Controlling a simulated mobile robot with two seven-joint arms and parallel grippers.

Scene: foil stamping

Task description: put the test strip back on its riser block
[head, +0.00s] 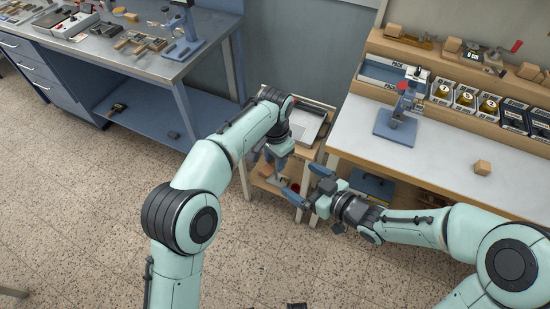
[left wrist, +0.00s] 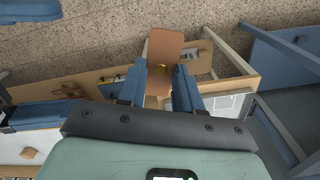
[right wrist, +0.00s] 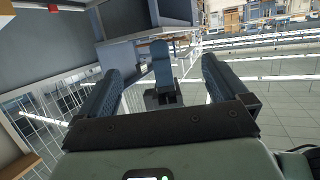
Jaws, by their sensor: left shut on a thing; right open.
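My left gripper (head: 277,162) is shut on a flat brown strip with a small gold mark, the test strip (left wrist: 164,48). The strip sticks out beyond the fingertips in the left wrist view and is hard to make out in the head view. My right gripper (head: 306,183) is open and empty, beside and slightly below the left one in the head view. A small wooden block (head: 482,167) lies on the right worktable; I cannot tell whether it is the riser block.
A blue hand press (head: 397,122) stands on the right worktable (head: 440,160), in front of a shelf with several boxes. A low wooden cart (head: 327,106) stands behind my grippers. A steel-topped bench (head: 140,62) is at the left. Open floor lies between.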

